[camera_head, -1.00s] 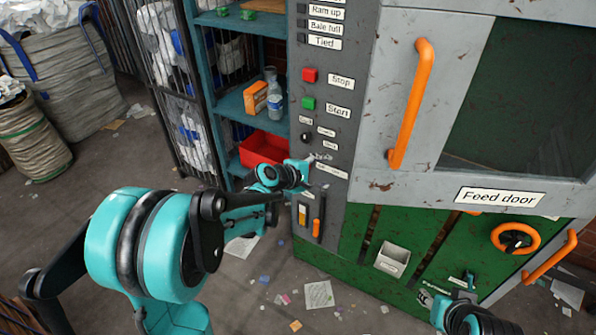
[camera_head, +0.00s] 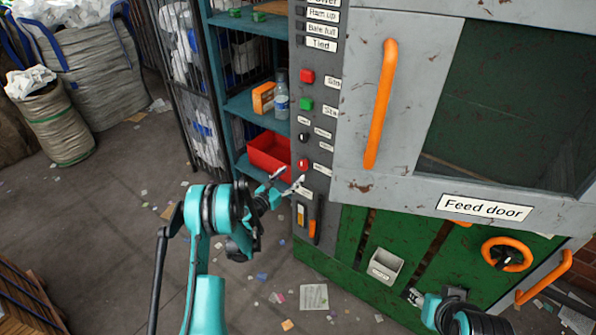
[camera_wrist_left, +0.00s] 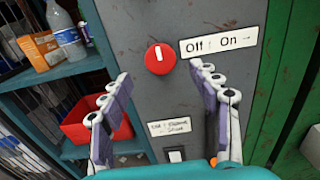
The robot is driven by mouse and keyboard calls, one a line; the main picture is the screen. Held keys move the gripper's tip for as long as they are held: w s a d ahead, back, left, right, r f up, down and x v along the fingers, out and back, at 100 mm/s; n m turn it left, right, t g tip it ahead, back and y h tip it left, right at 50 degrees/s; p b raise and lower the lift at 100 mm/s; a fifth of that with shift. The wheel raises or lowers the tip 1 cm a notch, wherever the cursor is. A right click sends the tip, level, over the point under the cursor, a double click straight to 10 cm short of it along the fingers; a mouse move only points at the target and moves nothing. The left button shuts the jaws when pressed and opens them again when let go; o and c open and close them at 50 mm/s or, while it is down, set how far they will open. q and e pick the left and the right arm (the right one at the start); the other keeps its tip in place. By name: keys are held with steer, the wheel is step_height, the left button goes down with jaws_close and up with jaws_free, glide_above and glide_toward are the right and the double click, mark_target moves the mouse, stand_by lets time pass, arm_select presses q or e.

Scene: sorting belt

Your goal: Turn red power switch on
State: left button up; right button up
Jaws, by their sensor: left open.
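The red power switch (camera_head: 303,165) is a round knob on the grey control panel, under the black selector. In the left wrist view the knob (camera_wrist_left: 160,60) has its white mark upright, toward "Off" on the label (camera_wrist_left: 219,42) beside it. My left gripper (camera_head: 289,178) is open and empty just in front of and below the knob. In the left wrist view its two fingers (camera_wrist_left: 160,78) stand apart, left and right below the knob, with no visible contact. My right gripper (camera_head: 416,297) is low at the right by the green machine front; its jaws are too small to read.
Red stop (camera_head: 307,76) and green start (camera_head: 306,104) buttons sit higher on the panel. An orange lever (camera_head: 313,230) is below. The feed door's orange handle (camera_head: 381,104) sticks out at right. A shelf with a red bin (camera_head: 268,150) stands left of the panel.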

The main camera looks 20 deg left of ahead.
mark_target(301, 166)
arm_select(q)
steer(key=b+x, duration=0.1)
steer(key=x, duration=0.4)
steer(key=shift+w+d, duration=0.1)
steer(key=shift+w, duration=0.05)
steer(key=c, duration=1.2)
